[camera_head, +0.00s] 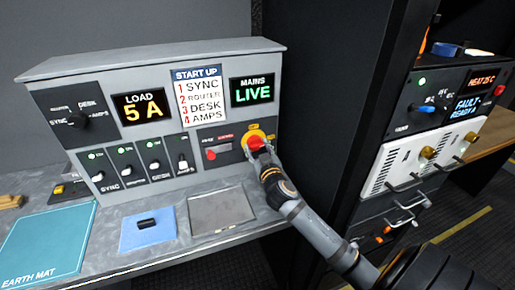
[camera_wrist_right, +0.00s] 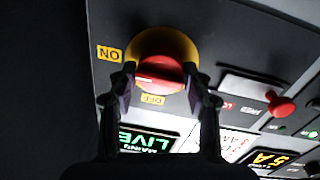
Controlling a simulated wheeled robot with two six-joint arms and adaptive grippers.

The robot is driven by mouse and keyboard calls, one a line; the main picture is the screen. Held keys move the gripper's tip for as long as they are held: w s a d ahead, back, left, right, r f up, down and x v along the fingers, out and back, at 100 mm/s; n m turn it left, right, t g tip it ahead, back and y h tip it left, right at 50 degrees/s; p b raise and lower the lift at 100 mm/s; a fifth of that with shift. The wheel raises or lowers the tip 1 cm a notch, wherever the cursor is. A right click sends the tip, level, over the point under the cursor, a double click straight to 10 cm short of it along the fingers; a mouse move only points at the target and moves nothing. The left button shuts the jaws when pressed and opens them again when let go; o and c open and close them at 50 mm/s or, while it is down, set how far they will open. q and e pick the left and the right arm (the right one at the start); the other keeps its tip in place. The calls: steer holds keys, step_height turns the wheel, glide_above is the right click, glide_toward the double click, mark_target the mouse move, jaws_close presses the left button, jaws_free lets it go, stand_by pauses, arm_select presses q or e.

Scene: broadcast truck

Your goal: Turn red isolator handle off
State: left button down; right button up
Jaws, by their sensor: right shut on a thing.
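The red isolator handle (camera_head: 255,142) sits on a yellow round plate at the right end of the grey panel. In the right wrist view the handle (camera_wrist_right: 162,72) lies between my two fingertips, and a pale line shows on its left part. An ON label (camera_wrist_right: 109,54) is left of the plate and an OFF label (camera_wrist_right: 152,99) is below the handle in that view. My right gripper (camera_head: 261,148) is shut on the handle; it also shows in the wrist view (camera_wrist_right: 160,78). The mains display (camera_head: 252,91) reads LIVE. My left gripper is not in view.
A smaller red knob (camera_head: 211,154) is left of the handle. Several breaker switches (camera_head: 154,162) line the panel's lower left. A grey tray (camera_head: 221,210), a blue mat (camera_head: 149,229) with a dark object, and an earth mat (camera_head: 48,245) lie on the bench. A dark rack stands right.

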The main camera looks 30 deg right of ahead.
steer(key=shift+n, duration=0.3)
steer(key=n, duration=0.3)
steer(key=shift+n, duration=0.4)
steer(key=n, duration=0.4)
steer(key=shift+n+t+p, duration=0.3)
steer(key=shift+p, duration=0.05)
steer(key=n+p, duration=0.1)
steer(key=n, duration=0.3)
steer(key=shift+d+n, duration=0.1)
steer(key=shift+n, duration=0.3)
steer(key=shift+f+n+y+p, duration=0.15)
steer(key=shift+n+p, duration=0.15)
steer(key=shift+n, duration=0.9)
steer(key=shift+n+y+p, duration=0.15)
steer(key=shift+n+p, duration=0.15)
steer(key=shift+n, duration=0.9)
steer(key=o, duration=1.1)
steer(key=shift+o, duration=0.2)
steer(key=shift+t, duration=0.3)
steer(key=shift+s, duration=0.1)
